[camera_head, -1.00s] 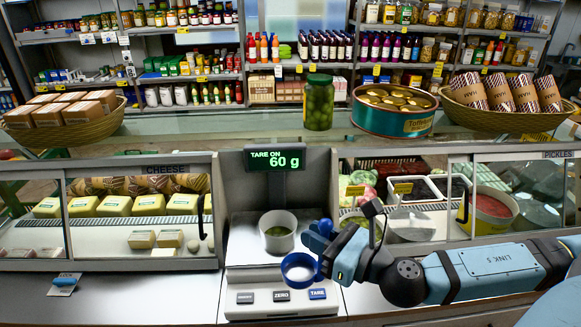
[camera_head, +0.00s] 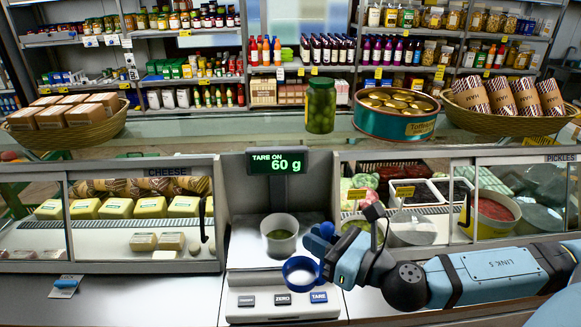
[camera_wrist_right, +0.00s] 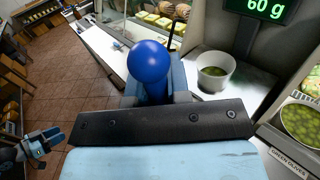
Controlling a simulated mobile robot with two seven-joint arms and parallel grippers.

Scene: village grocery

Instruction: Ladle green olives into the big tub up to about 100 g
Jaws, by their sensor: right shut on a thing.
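The big tub (camera_head: 280,246), white and round, stands upright on the scale with green olives in its bottom; it also shows in the wrist view (camera_wrist_right: 212,84). The scale display (camera_head: 276,162) reads "TARE ON 60 g". My right gripper (camera_head: 328,238) is shut on the blue ladle (camera_head: 301,283), whose round cup is just in front and right of the tub, apart from it in the picture. The cup's inside looks pale, with no olives visible. The ladle's blue ball end (camera_wrist_right: 148,61) shows in the wrist view. What seems my left gripper (camera_wrist_right: 42,143) is there at lower left, its jaws unclear.
A bin of green olives (camera_wrist_right: 303,122) with a label is at the right of the wrist view. Glass cases of cheese (camera_head: 150,207) and pickles flank the scale. A jar (camera_head: 320,105), a tin (camera_head: 395,122) and baskets stand on the ledge above.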

